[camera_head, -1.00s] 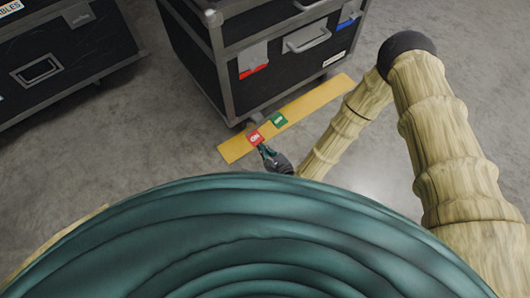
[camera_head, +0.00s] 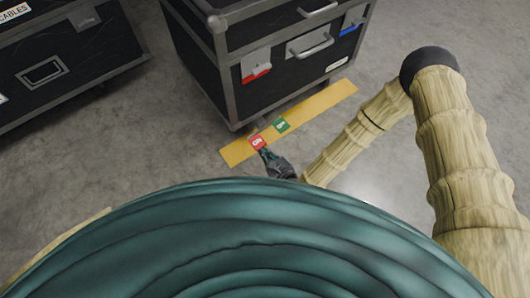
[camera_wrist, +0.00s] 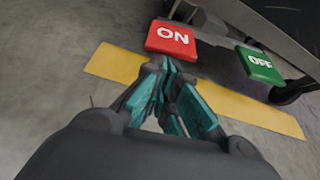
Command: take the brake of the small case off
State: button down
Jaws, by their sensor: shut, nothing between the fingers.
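The black case (camera_head: 290,75) with grey metal edges stands at the top middle of the head view; I take it as the small case. A red ON pedal (camera_head: 257,142) and a green OFF pedal (camera_head: 281,125) sit low at its near side. In the wrist view, the red ON pedal (camera_wrist: 172,41) is just beyond my fingertips and the green OFF pedal (camera_wrist: 260,66) is further right. My gripper (camera_wrist: 164,64) is shut and empty, its teal fingers pointing at the red pedal. I cannot tell whether they touch it. The head view also shows my gripper (camera_head: 264,152).
A yellow strip (camera_head: 330,97) lies on the grey floor under the pedals. Another black case (camera_head: 70,60), labelled CABLES, stands at the left. A dark caster wheel (camera_wrist: 292,92) shows beside the green pedal. Bare floor (camera_head: 150,145) lies between and before the cases.

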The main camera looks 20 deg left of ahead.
jog(key=shift+r, duration=0.2)
jog(key=shift+s+a+r+m+g+y+p, duration=0.15)
jog(key=shift+r+m+p, duration=0.15)
jog(key=shift+r, duration=0.15)
jog(key=shift+s+a+r+m+g+y+p, duration=0.1)
jog(key=shift+r+m+g+y+p, duration=0.15)
jog(key=shift+r, duration=0.35)
jog(key=f+b, duration=0.2)
jog(key=f, duration=0.1)
jog(key=f+b, duration=0.1)
jog(key=shift+s+a+f+b, duration=0.2)
jog(key=shift+s+f+b, duration=0.15)
jog(key=p+v, duration=0.4)
jog(key=v, duration=0.6)
jog(key=shift+r, duration=0.2)
jog(key=shift+w+d+r+p, duration=0.1)
jog(key=shift+w+p, duration=0.05)
jog(key=shift+p, duration=0.2)
